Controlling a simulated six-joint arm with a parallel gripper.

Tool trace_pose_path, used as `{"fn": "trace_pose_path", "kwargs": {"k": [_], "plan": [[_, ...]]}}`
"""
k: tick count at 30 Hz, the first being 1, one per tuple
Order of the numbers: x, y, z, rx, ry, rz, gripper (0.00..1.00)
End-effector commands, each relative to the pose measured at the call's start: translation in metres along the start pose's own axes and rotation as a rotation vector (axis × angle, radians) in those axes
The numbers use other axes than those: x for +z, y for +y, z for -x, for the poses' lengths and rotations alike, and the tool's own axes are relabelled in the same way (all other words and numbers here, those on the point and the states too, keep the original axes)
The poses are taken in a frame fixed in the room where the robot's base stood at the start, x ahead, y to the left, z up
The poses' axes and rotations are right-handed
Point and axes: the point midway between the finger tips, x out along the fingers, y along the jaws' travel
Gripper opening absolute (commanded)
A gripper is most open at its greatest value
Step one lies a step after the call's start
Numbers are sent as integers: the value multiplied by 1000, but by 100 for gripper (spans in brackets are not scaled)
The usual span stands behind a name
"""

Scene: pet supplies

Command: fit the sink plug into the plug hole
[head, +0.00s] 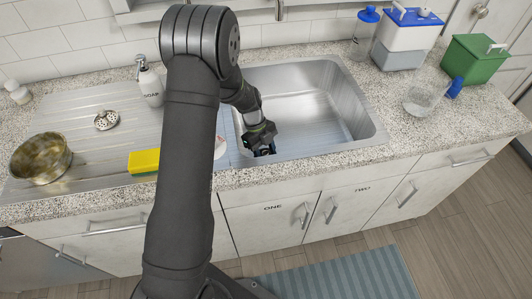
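The steel sink basin (326,88) is set in the speckled worktop, right of my arm. My gripper (264,151) points down at the basin's front left corner. Its dark fingers are small here, and I cannot tell whether they are open or shut or hold anything. I cannot make out the sink plug. The plug hole does not show in the visible part of the basin; my arm and gripper cover its left side. A round metal piece with holes (107,120), like a strainer, lies on the ribbed drainboard (85,107).
A soap bottle (150,86), yellow sponge (144,161) and stained bowl (40,158) stand left of my arm. A clear bottle (364,36), white-and-blue container (405,35), green bin (474,59) and clear jar (423,95) stand on the right. The visible basin floor looks clear.

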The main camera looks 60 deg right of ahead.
Motion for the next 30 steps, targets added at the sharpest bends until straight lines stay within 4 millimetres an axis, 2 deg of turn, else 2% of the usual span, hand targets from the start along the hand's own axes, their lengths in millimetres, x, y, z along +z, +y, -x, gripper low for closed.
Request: {"fn": "trace_pose_path", "kwargs": {"k": [8,11,22,27,30], "plan": [[-1,0,5,-1,0,0,44],[0,-1,20,-3,-2,0,44],[-1,0,96,-3,-2,0,44],[-1,0,116,0,1,0,44],[-1,0,122,-1,0,0,44]]}}
